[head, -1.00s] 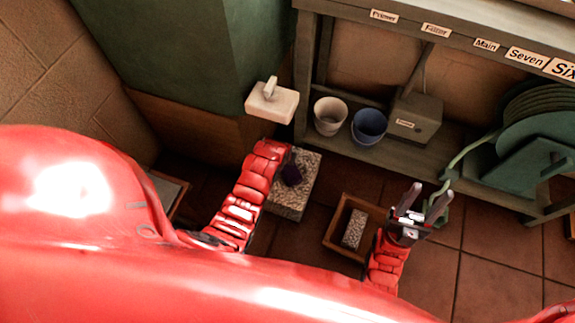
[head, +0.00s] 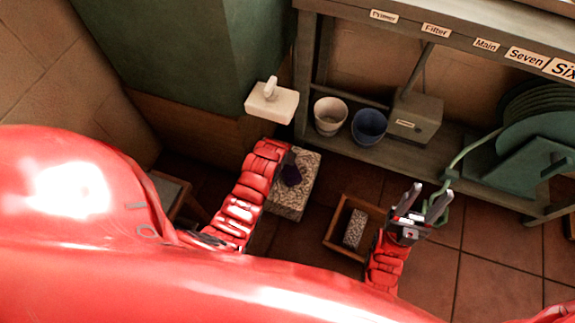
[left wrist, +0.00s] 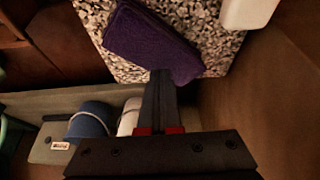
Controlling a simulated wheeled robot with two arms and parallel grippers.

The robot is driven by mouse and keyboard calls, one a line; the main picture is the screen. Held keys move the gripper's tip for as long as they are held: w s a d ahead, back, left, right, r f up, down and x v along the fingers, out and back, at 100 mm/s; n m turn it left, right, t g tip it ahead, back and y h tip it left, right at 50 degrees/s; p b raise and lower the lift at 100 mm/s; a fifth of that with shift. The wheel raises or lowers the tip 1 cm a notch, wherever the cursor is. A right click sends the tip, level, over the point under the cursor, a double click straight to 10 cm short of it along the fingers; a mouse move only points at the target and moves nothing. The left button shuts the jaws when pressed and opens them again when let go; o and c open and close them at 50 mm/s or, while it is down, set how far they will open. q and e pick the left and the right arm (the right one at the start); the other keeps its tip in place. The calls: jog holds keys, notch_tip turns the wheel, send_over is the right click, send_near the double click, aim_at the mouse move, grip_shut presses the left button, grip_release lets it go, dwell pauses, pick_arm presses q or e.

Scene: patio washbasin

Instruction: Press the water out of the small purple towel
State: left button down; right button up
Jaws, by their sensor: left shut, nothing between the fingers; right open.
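The small purple towel (left wrist: 150,42) lies folded on a black-and-white speckled stone top (left wrist: 218,35) in the left wrist view. In the head view the towel (head: 291,174) is a small dark patch on the speckled block (head: 290,207), partly hidden by my left arm. My left gripper (left wrist: 161,73) is shut and empty, its fingertips at the towel's near edge; I cannot tell whether they touch it. In the head view my left arm hides its fingers. My right gripper (head: 424,200) is open and empty, away from the towel, near a wooden box.
A white basin-like block (head: 280,105) with a knob is beyond the stone. The wooden box (head: 334,240) holds a speckled brick (head: 354,229). A white bucket (head: 330,116), blue bucket (head: 369,126) and grey box (head: 414,119) stand on the shelf. A green hose reel (head: 525,150) is right.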

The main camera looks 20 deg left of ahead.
pick_arm(q)
jog(key=shift+f+b, duration=0.3)
jog(key=shift+f, duration=0.5)
dwell(0.6)
jog(key=shift+s+f, duration=0.1)
jog(key=shift+s, duration=0.05)
dwell(0.6)
jog(key=shift+s+f, duration=0.2)
jog(key=shift+f, duration=0.05)
dwell(1.6)
notch_tip(320, 180, up, 8)
jog(key=p, duration=0.6)
jog(key=shift+w+r, duration=0.25)
jog(key=shift+w, duration=0.1)
jog(key=shift+s, duration=0.1)
